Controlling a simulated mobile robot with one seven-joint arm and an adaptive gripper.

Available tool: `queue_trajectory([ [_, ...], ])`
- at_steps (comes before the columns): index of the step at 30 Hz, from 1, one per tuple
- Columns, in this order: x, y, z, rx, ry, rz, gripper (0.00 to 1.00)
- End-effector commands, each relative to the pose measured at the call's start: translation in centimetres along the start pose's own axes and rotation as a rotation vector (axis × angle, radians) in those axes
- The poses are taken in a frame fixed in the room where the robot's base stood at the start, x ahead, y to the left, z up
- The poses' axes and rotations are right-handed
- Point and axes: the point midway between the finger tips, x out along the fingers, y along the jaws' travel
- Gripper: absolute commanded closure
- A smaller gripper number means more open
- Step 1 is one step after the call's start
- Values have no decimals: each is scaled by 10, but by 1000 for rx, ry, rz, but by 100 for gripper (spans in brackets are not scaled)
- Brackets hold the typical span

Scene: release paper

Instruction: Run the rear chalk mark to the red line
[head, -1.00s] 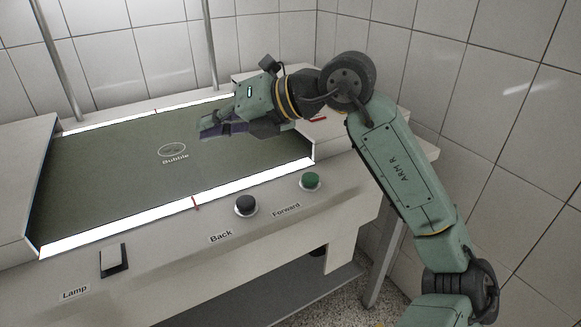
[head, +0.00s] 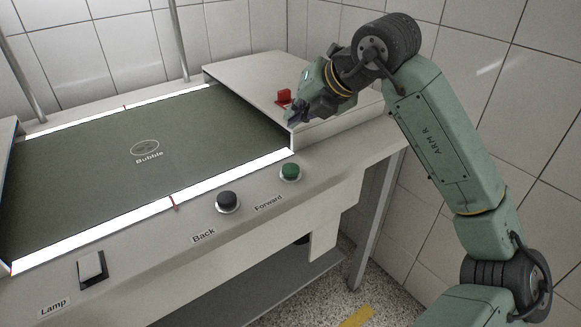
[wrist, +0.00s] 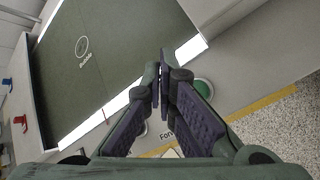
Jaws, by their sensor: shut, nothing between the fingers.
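The dark green belt (head: 80,170) carries one white oval chalk mark (head: 145,146) labelled "Bubble". This mark (wrist: 82,47) also shows in the wrist view. A short red line (head: 174,203) crosses the white front strip, nearer the front and to the right of the mark. My gripper (head: 297,115) is shut and empty, above the right housing near the belt's right end. The green Forward button (head: 291,173) and the black Back button (head: 228,201) sit on the front panel, apart from my gripper.
A white Lamp rocker switch (head: 91,267) is at the front left. A red part (head: 284,96) stands on the right housing (head: 255,75), just behind my gripper. Metal posts (head: 178,40) rise behind the belt. The space above the belt is clear.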

Motion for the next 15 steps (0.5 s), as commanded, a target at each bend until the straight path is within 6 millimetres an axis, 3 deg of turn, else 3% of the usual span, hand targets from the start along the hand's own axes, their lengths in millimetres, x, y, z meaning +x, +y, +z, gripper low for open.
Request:
queue_trajectory([
  [15,45,-32,-33,0,3,3,100],
])
